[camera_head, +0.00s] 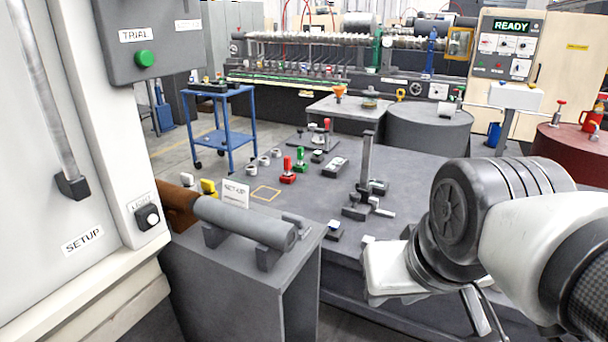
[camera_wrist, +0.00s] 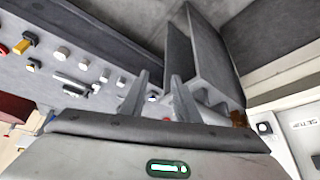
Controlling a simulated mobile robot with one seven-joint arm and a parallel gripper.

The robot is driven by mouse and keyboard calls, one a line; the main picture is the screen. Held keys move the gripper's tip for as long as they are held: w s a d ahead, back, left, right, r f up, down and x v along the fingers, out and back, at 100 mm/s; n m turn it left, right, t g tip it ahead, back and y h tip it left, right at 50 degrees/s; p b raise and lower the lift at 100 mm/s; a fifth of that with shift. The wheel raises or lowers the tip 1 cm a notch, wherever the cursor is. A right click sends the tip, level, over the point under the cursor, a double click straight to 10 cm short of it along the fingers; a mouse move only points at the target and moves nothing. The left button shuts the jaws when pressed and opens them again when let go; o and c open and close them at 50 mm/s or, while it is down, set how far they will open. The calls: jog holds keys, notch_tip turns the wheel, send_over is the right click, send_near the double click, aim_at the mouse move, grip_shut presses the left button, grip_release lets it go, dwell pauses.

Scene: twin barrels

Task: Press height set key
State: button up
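I cannot pick out a key labelled height set in either view; any such label is too small to read. A dark upright height gauge (camera_head: 366,165) stands on the grey table in the head view, with small dark blocks and pale parts at its foot. In the head view my white wrist (camera_head: 392,270) hangs near the table's front edge, right of the gauge; the fingertips are not clear there.
Red (camera_head: 288,170) and green (camera_head: 301,160) handled pieces stand on the table. At left are a LIGHT knob (camera_head: 148,216) and a TRIAL button (camera_head: 144,60). A panel (camera_head: 508,45) reads READY.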

grip_shut()
dwell(1.4)
